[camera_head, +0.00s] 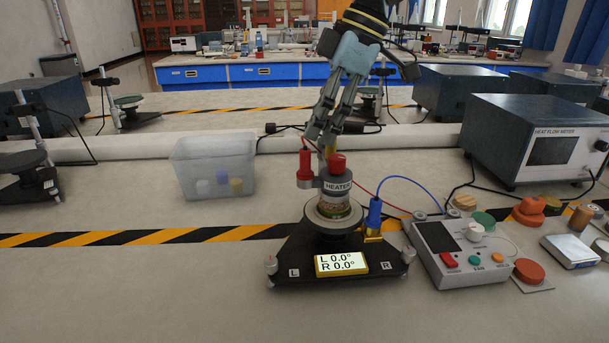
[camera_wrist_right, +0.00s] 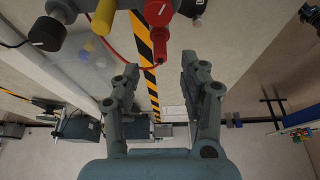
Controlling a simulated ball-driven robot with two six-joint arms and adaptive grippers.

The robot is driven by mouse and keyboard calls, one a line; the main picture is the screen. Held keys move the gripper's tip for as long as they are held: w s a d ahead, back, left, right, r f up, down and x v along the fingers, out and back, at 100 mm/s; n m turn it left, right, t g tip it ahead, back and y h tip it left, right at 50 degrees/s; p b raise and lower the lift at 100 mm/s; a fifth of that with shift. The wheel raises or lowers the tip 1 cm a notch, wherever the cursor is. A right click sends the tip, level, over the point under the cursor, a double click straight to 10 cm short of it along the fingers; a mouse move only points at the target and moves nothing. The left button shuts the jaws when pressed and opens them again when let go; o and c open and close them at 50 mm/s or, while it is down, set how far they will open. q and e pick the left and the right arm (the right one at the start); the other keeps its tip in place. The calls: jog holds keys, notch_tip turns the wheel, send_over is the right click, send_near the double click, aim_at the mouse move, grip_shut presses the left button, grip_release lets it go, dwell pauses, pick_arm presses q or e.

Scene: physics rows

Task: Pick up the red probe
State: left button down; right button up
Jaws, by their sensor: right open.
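The red probe (camera_head: 305,166) stands upright at the left side of the heater (camera_head: 336,186) in the head view. A separate red knob (camera_head: 337,163) sits on top of the heater. My right gripper (camera_head: 321,138) hangs just above them, fingers pointing down, open and empty. The fingers appear apart from the probe. In the right wrist view my gripper (camera_wrist_right: 160,68) shows its two fingers spread. My left gripper is not in view.
The heater stands on a black base with a display (camera_head: 342,264). A blue plug (camera_head: 374,214) and a control box (camera_head: 462,250) are to its right. A clear bin (camera_head: 214,166) stands behind left. A heat flow meter (camera_head: 535,140) stands at right. The front left bench is clear.

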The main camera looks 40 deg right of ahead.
aim_at(306, 149)
jog(key=shift+w+a+f, duration=0.15)
jog(key=shift+f, duration=0.4)
jog(key=b+x, duration=0.2)
jog(key=x, duration=0.3)
jog(key=shift+w+a+r, duration=0.1)
jog(key=shift+a, duration=0.05)
jog(key=shift+r, duration=0.1)
grip_shut()
